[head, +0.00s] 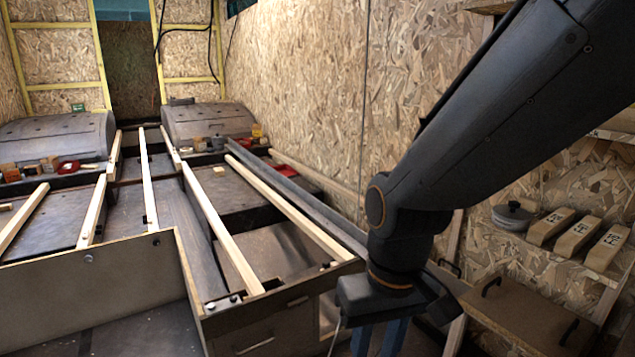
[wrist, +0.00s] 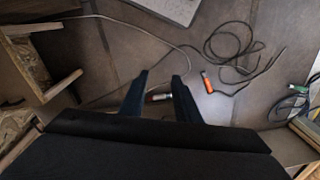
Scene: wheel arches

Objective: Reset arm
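My gripper (head: 378,338) hangs at the lower middle of the head view, pointing down, to the right of the wooden frame's front corner. In the wrist view its two dark blue fingers (wrist: 160,88) stand apart with a gap between them. Nothing is held between the fingertips. Beyond the fingers, on the floor below, lies a small silver and red object (wrist: 158,97); it is apart from the gripper and too small to name.
A slatted wooden frame (head: 270,318) fills the left and middle. A chipboard wall (head: 300,90) stands behind. At right, a shelf holds a grey pot (head: 512,216) and wooden blocks (head: 592,240). An orange-handled tool (wrist: 206,82) and a black cable (wrist: 236,48) lie on the floor.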

